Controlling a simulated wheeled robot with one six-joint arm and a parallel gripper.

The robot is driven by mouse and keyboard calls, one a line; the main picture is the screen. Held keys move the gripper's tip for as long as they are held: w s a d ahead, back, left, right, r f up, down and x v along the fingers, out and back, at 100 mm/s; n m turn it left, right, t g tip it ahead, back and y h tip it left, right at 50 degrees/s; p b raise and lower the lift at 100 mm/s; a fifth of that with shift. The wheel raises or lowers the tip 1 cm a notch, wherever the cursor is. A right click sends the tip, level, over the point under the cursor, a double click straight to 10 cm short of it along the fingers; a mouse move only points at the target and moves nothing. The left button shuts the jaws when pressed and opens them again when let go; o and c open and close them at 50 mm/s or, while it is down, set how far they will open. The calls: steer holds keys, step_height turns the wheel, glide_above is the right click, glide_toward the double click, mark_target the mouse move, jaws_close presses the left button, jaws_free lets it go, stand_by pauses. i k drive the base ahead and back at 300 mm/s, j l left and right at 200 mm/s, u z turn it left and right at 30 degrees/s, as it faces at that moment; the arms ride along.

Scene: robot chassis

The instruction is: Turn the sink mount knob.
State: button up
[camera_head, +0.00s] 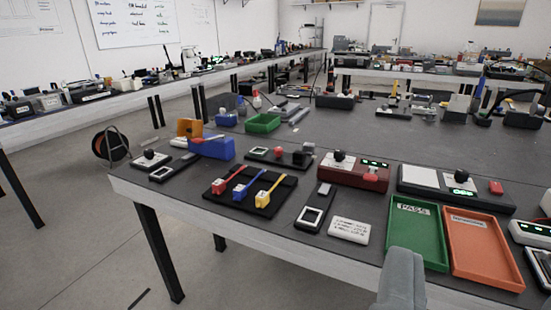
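Several devices with round black knobs stand on the dark near table. One black knob (339,156) sits on a red box with green displays. A third knob (150,153) is on a small white plate at the table's left end. I cannot tell which is the sink mount knob, as no label is readable. The grey end of my gripper (403,277) shows at the bottom edge, in front of the green tray and apart from the knobs. Its fingers cannot be made out.
A green tray (389,230) marked PASS and an orange tray (516,275) lie at the near right. A black rack (222,186) with red, blue and yellow pieces lies left of centre. Blue boxes and a green bin (263,123) stand behind. Open floor is at left.

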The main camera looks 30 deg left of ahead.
mark_target(278, 152)
steer(key=i+j, duration=0.35)
steer(key=i, duration=0.2)
steer(key=i+j, duration=0.35)
steer(key=i, duration=0.15)
steer(key=j+u, duration=0.05)
